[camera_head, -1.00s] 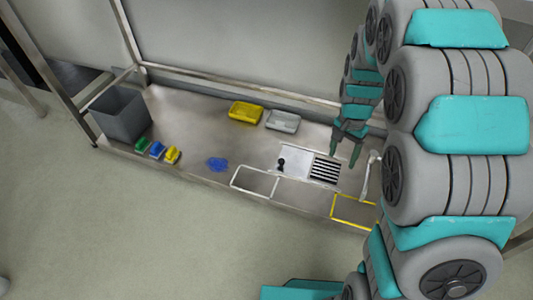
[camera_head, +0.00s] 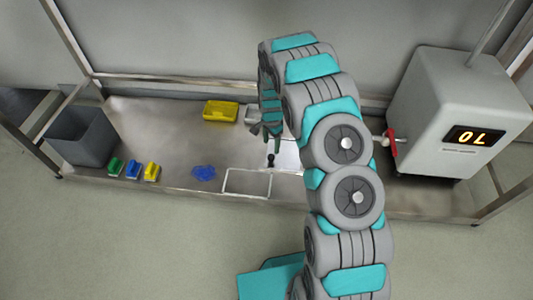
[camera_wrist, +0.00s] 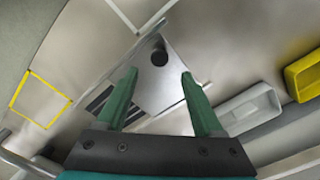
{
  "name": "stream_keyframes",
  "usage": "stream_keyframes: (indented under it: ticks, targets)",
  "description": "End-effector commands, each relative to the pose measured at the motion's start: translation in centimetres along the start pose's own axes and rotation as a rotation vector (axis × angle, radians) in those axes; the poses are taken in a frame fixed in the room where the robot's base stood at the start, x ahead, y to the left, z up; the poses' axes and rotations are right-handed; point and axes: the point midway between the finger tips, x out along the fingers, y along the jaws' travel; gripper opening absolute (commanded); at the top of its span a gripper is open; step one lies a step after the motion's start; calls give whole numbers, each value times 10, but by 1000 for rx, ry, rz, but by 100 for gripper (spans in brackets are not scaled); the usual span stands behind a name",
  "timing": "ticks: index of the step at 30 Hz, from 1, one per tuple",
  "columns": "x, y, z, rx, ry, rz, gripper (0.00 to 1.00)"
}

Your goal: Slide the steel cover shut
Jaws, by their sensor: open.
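The steel cover (camera_head: 287,154) is a flat plate with a dark upright knob (camera_head: 270,160) near its left edge. The cover (camera_wrist: 172,92) and knob (camera_wrist: 158,56) also show in the wrist view. Beside the plate, part of a dark slotted grate (camera_wrist: 98,101) is uncovered; in the head view my arm hides it. My gripper (camera_head: 272,143) is open and empty, above the cover near the knob. In the wrist view its two green fingers (camera_wrist: 158,76) are spread, with the knob ahead of them and between their lines, apart from both.
A white outlined square (camera_head: 247,183) lies in front of the cover. A yellow tray (camera_head: 221,111) and a grey tray (camera_head: 252,114) stand behind. A blue cloth-like thing (camera_head: 204,173), small coloured blocks (camera_head: 132,169) and a grey bin (camera_head: 82,136) are left. A box with display (camera_head: 455,118) stands right.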

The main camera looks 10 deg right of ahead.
Motion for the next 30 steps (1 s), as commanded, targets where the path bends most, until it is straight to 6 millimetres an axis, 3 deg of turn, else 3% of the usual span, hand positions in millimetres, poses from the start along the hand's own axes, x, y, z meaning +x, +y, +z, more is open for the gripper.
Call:
stream_keyframes:
  ticks: [16, 26, 30]
  targets:
    - [66, -1, 0, -3, 1, -2, 69]
    - [73, 0, 0, -3, 1, -1, 69]
    - [73, 0, 0, -3, 1, -1, 55]
